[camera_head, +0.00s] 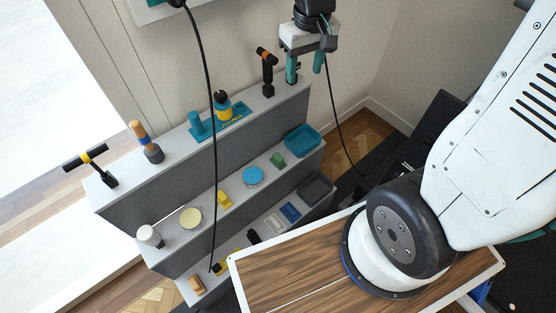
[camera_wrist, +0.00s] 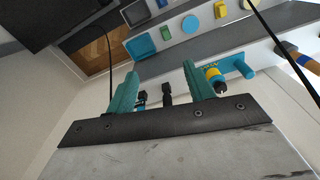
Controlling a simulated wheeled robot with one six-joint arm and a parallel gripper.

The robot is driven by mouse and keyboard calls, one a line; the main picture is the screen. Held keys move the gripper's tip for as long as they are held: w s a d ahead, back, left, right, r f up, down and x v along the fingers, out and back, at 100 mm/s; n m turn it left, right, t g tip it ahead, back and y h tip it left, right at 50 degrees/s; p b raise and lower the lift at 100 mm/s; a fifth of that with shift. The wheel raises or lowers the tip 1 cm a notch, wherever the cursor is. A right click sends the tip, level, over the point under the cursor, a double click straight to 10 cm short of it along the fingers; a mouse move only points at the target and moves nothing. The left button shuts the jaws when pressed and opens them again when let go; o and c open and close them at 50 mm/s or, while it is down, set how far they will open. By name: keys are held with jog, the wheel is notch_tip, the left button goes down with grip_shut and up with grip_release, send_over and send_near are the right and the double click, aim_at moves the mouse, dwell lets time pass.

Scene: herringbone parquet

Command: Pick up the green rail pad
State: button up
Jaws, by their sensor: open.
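The green rail pad (camera_head: 277,159) is a small green block on the middle level of the grey stepped shelf, between a round blue dish and a teal tray. In the wrist view the pad (camera_wrist: 165,33) appears small, beyond the fingertips. My gripper (camera_head: 305,68) is above the right end of the top level, well apart from the pad. Its two teal fingers are spread with nothing between them, which also shows in the wrist view (camera_wrist: 161,70).
The teal tray (camera_head: 302,140) is right of the pad; the blue dish (camera_head: 253,176) and yellow block (camera_head: 225,199) are left. A black-and-orange tool (camera_head: 267,72) stands on the top level near my gripper. A black cable (camera_head: 212,130) hangs across the shelf.

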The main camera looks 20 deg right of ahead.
jog(key=w+f, duration=0.8)
jog(key=f, duration=0.4)
jog(key=n, duration=0.1)
send_over(278, 156)
notch_tip(278, 156, down, 8)
jog(key=shift+n+g, duration=0.4)
jog(key=shift+n, duration=0.2)
notch_tip(278, 156, down, 27)
jog(key=shift+f, duration=0.2)
jog(key=c, duration=1.1)
